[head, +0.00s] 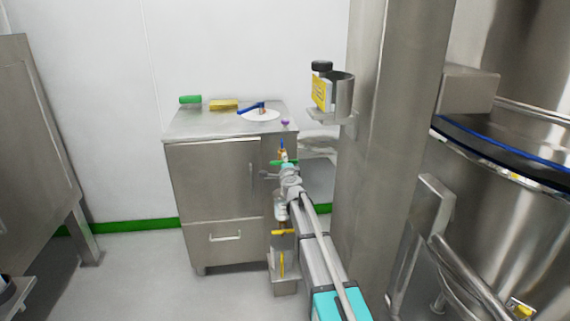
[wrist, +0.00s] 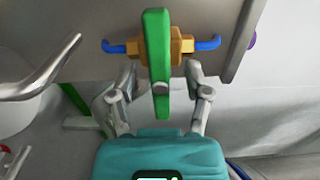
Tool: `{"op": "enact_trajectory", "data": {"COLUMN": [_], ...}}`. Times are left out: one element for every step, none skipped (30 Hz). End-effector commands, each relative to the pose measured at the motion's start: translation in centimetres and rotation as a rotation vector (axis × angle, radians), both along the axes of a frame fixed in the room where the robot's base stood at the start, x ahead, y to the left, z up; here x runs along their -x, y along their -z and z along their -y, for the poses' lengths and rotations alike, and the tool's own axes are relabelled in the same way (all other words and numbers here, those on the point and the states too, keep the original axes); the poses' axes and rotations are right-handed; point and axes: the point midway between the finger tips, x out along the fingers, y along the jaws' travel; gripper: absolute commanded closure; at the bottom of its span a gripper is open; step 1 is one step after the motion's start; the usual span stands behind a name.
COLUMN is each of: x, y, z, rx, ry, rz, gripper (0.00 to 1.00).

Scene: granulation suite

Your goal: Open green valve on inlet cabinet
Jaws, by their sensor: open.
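The green valve handle (wrist: 157,60) is a long green lever on a brass-orange body (wrist: 181,45) with blue fittings on both sides in the wrist view. It runs up and down that picture. My gripper (wrist: 160,78) is open, with one finger on each side of the lever and a visible gap on both sides. In the head view the green handle (head: 278,162) shows at the right side of the steel inlet cabinet (head: 215,180), with my gripper (head: 289,172) right at it and partly hiding the valve.
A yellow-handled valve (head: 283,232) sits lower on the same side, near my arm. A metal door handle (wrist: 45,75) juts out at left in the wrist view. A thick steel column (head: 375,150) stands close on the right. Floor left of the cabinet is clear.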

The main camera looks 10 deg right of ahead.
Motion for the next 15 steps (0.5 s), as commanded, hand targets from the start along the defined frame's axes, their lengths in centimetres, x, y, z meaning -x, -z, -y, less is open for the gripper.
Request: {"op": "enact_trajectory", "data": {"x": [-0.05,-0.04,-0.03,-0.02,-0.02,-0.02,-0.01,-0.01,-0.01,-0.01,-0.01,-0.01,-0.01,-0.01,-0.01], "y": [0.0,0.0,0.0,0.0,0.0,0.0,0.0,0.0,0.0,0.0,0.0,0.0,0.0,0.0,0.0], "z": [-0.02,-0.03,-0.03,-0.04,-0.05,-0.05,-0.06,-0.07,-0.07,-0.08,-0.08,-0.09,-0.1,-0.1,-0.11], "rx": [0.0,0.0,0.0,0.0,0.0,0.0,0.0,0.0,0.0,0.0,0.0,0.0,0.0,0.0,0.0], "ry": [0.0,0.0,0.0,0.0,0.0,0.0,-0.001,-0.001,-0.001,-0.001,-0.001,-0.001,-0.001,-0.001,-0.001], "rz": [0.0,0.0,0.0,0.0,0.0,0.0,0.0,0.0,0.0,0.0,0.0,0.0,0.0,0.0,0.0], "gripper": [0.37,0.37,0.37,0.37,0.37,0.37,0.37,0.39,0.46,0.52,0.57,0.65,0.71,0.76,0.83]}}
